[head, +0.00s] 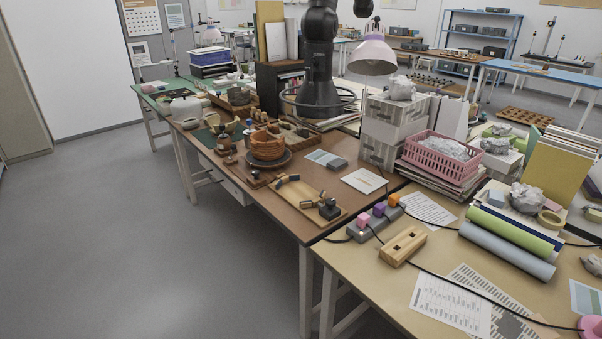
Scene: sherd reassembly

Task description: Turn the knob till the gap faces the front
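An orange-brown bowl-like pot (267,146) with visible bands stands on a dark round plate (284,160) on the brown worktable. The pot's rim looks uneven, but at this size I cannot tell which way a gap in it faces. A small wooden piece (256,181) lies just in front of the plate; I cannot tell whether it is the knob or belongs to it. Neither of my grippers is in the view.
A wooden board (307,199) with dark clamp-like items lies right of the pot. Small bottles and tools crowd its left. A power strip (373,222), a wooden block (403,246) and a pink basket (440,152) are further right. The floor (140,240) in front is clear.

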